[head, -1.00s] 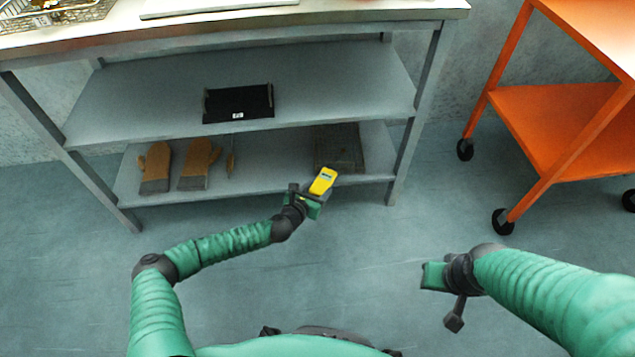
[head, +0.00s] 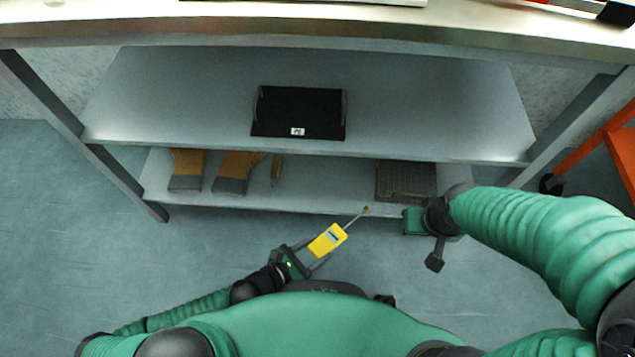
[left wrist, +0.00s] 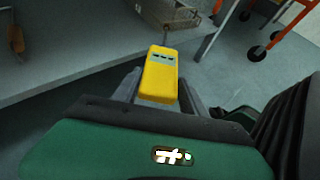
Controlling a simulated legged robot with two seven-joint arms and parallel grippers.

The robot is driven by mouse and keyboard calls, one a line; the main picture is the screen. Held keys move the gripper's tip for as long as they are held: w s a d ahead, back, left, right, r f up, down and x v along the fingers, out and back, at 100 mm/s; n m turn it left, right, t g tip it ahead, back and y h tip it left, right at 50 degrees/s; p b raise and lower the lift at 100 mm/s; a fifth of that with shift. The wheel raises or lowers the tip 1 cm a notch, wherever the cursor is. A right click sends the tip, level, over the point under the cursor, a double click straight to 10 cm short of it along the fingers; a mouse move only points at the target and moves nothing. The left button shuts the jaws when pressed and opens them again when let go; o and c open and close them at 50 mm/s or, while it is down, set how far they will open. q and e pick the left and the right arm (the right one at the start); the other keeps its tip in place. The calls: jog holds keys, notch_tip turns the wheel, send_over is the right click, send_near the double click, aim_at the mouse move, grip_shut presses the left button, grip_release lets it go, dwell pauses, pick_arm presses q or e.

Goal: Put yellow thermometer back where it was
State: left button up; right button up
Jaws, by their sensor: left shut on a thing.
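The yellow thermometer (head: 328,241) has a small dark display and a thin probe sticking out toward the upper right. My left gripper (head: 314,253) is shut on its body and holds it in front of the lower shelf, over the floor. In the left wrist view the thermometer (left wrist: 159,76) sits between the two grey fingers (left wrist: 158,92), with its probe pointing away. My right gripper (head: 414,221) is near the front edge of the lower shelf at the right; its fingers are not clear enough to tell open from shut.
The steel table's middle shelf (head: 190,100) carries a black tray (head: 298,111). The lower shelf (head: 320,180) holds brown gloves (head: 236,171), a small brown-handled tool (head: 276,170) and a dark mesh basket (head: 405,182). An orange cart (head: 622,150) stands at the right.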

pick_arm(q)
jog(key=w+f+b, duration=0.1)
jog(key=w+b, duration=0.2)
jog(key=w, duration=0.2)
jog(key=w+a+f+b, duration=0.1)
jog(key=w+f+b, duration=0.1)
jog(key=w, duration=0.3)
jog(key=w+f+b, duration=0.2)
jog(key=w+b, duration=0.3)
jog(key=shift+w+a+f, duration=0.1)
jog(key=shift+a+f, duration=0.1)
jog(key=shift+a, duration=0.1)
jog(key=shift+r, duration=0.2)
jog(key=o, duration=1.5)
